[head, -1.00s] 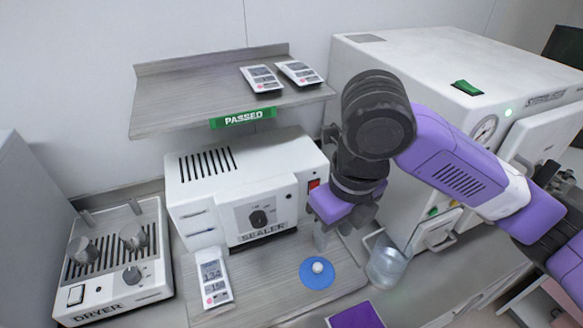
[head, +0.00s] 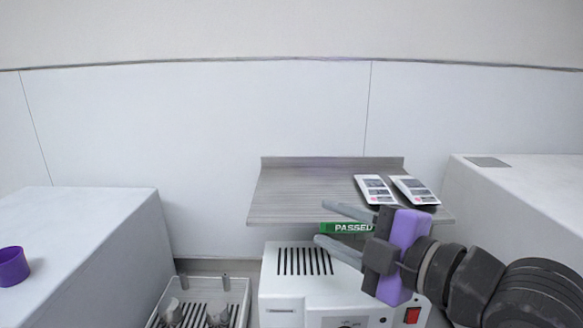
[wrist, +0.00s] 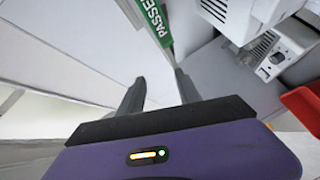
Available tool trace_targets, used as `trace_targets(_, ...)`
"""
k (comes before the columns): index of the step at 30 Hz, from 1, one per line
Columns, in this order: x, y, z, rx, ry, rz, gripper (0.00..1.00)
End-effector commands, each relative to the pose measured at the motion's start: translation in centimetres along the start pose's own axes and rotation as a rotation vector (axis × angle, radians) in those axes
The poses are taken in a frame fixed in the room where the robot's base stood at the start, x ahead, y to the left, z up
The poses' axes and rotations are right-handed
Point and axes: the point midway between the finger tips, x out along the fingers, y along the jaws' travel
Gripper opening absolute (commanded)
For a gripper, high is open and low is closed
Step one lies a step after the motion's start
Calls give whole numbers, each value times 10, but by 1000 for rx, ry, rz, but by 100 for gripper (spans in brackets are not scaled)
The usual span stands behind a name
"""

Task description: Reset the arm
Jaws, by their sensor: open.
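In the wrist view the fingers (wrist: 155,92) are also spread and empty. The green PASSED label (head: 345,228) on the shelf edge is partly behind the fingers.
Two pouches (head: 374,189) lie on the shelf (head: 300,195). A purple cup (head: 12,266) sits on a white cabinet (head: 90,220) at left. A large white machine (head: 520,190) stands right.

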Motion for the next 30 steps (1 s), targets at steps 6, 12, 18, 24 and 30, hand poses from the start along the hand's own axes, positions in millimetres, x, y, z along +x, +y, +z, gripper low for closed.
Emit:
trace_targets(6, -22, 37, 3, 433, 68, 354, 41)
trace_targets(12, -58, 35, 26, 752, 103, 608, 41)
trace_targets(18, -99, -1, 51, 996, 99, 803, 41)
trace_targets(24, -142, -57, 66, 1161, 52, 939, 41)
trace_targets(30, -186, -123, 64, 1258, -30, 1003, 41)
